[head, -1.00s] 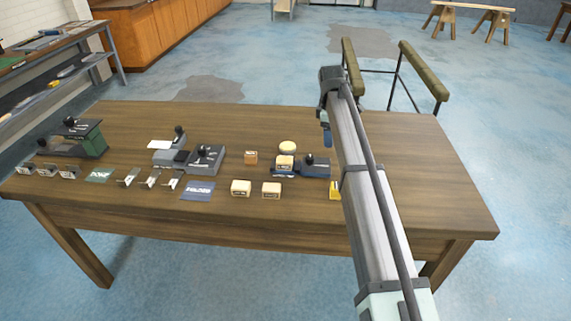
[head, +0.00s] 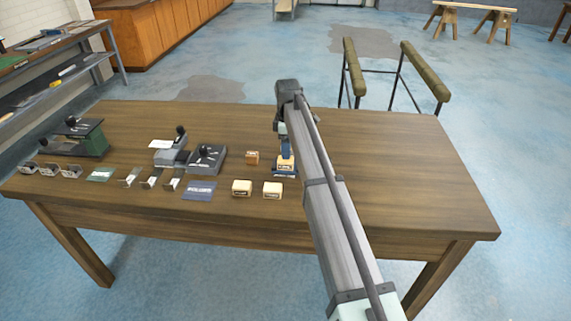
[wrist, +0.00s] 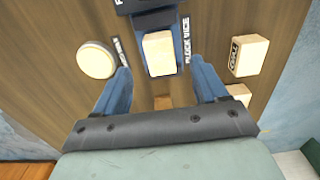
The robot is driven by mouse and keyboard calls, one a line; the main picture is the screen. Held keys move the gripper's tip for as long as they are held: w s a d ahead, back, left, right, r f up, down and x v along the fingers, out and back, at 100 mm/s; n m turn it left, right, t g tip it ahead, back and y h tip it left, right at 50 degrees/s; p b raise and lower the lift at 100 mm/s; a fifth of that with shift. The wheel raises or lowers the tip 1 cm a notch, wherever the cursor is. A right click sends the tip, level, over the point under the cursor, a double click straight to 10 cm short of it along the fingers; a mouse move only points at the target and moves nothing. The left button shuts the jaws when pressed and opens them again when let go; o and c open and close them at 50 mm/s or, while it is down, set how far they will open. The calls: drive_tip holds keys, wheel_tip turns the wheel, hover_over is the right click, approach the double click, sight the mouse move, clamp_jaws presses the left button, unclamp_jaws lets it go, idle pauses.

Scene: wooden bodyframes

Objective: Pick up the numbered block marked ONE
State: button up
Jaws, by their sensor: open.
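A pale wooden block (wrist: 158,50) sits at the dark blue block vice (wrist: 172,22); it also shows in the head view (head: 285,162). My gripper (wrist: 160,68) is open above it, its blue fingers to either side of the block in the wrist view. In the head view my gripper (head: 286,148) hangs over the vice. Another block (wrist: 250,55) at the right of the wrist view has a label that seems to read TWO. No label shows on the block between the fingers, so I cannot read which is ONE.
A round wooden piece (wrist: 97,60) lies beside the vice. Dark fixtures (head: 206,158) stand further left. The table's right side is clear.

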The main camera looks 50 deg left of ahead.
sight(286, 163)
drive_tip(key=shift+s+a+f, duration=0.1)
drive_tip(key=shift+f, duration=1.55)
drive_tip(key=shift+s+a+f, duration=0.1)
drive_tip(key=shift+f, duration=1.55)
drive_tip(key=c, duration=1)
